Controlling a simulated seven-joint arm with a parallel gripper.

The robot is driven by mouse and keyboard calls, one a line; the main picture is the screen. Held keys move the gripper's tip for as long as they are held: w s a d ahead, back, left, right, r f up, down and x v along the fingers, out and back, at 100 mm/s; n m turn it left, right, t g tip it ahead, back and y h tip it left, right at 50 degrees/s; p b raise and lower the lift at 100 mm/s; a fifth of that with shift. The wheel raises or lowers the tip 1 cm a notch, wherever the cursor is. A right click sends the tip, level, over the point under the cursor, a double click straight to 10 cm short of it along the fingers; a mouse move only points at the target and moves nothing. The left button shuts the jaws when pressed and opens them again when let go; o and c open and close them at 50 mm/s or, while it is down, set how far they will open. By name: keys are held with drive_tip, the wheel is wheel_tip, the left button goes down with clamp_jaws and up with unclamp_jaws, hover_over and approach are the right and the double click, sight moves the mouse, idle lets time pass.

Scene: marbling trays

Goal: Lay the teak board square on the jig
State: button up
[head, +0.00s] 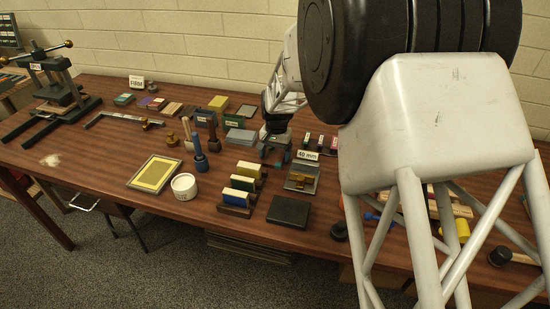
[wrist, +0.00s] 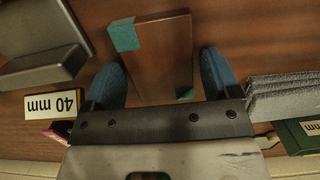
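A flat brown board (wrist: 160,55) with teal corner patches, which looks like the teak board, lies under my gripper in the wrist view. My gripper (wrist: 160,72) is open, with one blue finger beside each long edge of the board. A narrow gap seems to show on both sides. In the head view my gripper (head: 273,153) is low over the table and the board is mostly hidden beneath it. A grey plate with a raised grey bar (wrist: 45,68), possibly the jig, is at the left in the wrist view. In the head view this plate (head: 291,187) has a brass-coloured block on it.
A "40 mm" sign (head: 307,155) stands close right of my gripper. A stack of grey sheets (head: 240,137) and a green labelled box (wrist: 303,132) are on the other side. Slotted blocks with coloured boards (head: 237,198) and a dark slab (head: 289,212) stand nearer the front.

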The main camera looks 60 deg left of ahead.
sight(275, 156)
drive_tip(key=c, duration=0.8)
drive_tip(key=shift+o, duration=0.2)
drive_tip(key=shift+r, duration=0.15)
wheel_tip(275, 156, up, 10)
idle(0.9)
drive_tip(key=w+d+r+m, duration=0.1)
drive_tip(key=w+d, duration=0.5)
drive_tip(key=w, duration=0.5)
drive_tip(key=w+d+r+m, duration=0.1)
drive_tip(key=w+d, duration=0.6)
drive_tip(key=w, duration=0.4)
drive_tip(key=w+d+r+m, duration=0.2)
drive_tip(key=w+d+r, duration=0.1)
drive_tip(key=w+d, duration=1.7)
drive_tip(key=w+d+r+m, duration=0.1)
drive_tip(key=w+d, duration=0.3)
drive_tip(key=d, duration=0.5)
drive_tip(key=w+d+m, duration=0.1)
drive_tip(key=w+d, duration=0.2)
drive_tip(key=d, duration=0.5)
drive_tip(key=w+d+r+m, duration=0.1)
drive_tip(key=w+d, duration=0.3)
drive_tip(key=d, duration=0.5)
drive_tip(key=w+d+r+m, duration=0.1)
drive_tip(key=d, duration=1.2)
drive_tip(key=w+d+r+m+y, duration=0.1)
drive_tip(key=d, duration=1.3)
drive_tip(key=shift+w+r, duration=0.15)
drive_tip(key=shift+r, duration=0.1)
